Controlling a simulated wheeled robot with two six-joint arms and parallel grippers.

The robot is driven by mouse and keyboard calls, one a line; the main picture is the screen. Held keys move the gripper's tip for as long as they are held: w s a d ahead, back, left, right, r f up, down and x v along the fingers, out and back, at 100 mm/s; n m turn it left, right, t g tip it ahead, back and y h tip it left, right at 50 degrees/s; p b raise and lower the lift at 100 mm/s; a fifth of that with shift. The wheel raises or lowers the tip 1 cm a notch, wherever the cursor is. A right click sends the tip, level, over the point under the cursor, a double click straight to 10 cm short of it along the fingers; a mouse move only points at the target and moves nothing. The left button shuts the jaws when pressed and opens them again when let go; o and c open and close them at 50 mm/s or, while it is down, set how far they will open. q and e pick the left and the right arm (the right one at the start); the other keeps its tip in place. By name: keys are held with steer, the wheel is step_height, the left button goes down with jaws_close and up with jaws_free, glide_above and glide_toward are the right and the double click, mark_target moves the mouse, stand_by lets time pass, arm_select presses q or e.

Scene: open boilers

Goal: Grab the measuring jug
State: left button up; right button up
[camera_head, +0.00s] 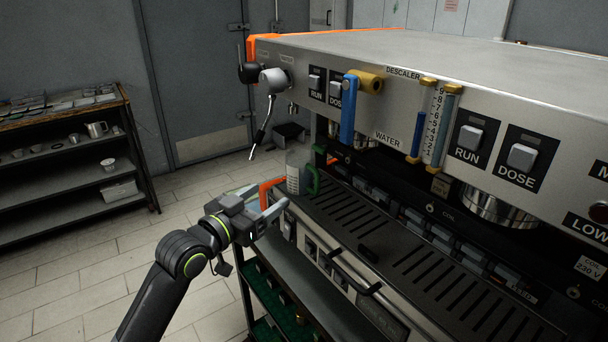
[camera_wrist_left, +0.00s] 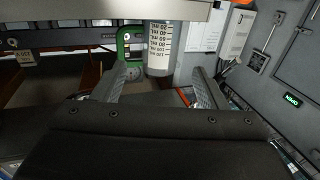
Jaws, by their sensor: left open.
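The measuring jug (camera_head: 293,173) is a small pale cylinder with a green handle, at the left end of the machine's drip grate in the head view. In the left wrist view the jug (camera_wrist_left: 159,48) shows black millilitre markings, with its green handle to the left. My left gripper (camera_head: 268,197) is open, just in front of the jug. In the left wrist view the jug's lower end appears centred between the two spread fingers (camera_wrist_left: 158,76). I cannot tell whether they touch it. My right gripper is not in view.
The large metal machine (camera_head: 430,65) overhangs the jug, with a steam lever (camera_head: 264,125) and a blue lever (camera_head: 349,110) nearby. The drip grate (camera_head: 365,225) extends right. A dark shelf unit (camera_head: 60,205) stands far left, with open tiled floor between.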

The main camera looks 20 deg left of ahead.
mark_target(291, 177)
arm_select(q)
steer(key=p+x, duration=0.1)
steer(key=x, duration=0.6)
steer(key=shift+w+d+r+p, duration=0.1)
steer(key=shift+w+r+p, duration=0.1)
steer(key=shift+w+p, duration=0.35)
steer(key=p+x, duration=0.1)
steer(key=x, duration=0.2)
steer(key=shift+r, duration=0.1)
steer(key=shift+w+d+p, duration=0.2)
steer(key=shift+w+p, duration=0.15)
steer(key=shift+w, duration=0.1)
steer(key=shift+c, duration=0.3)
steer(key=c, duration=0.8)
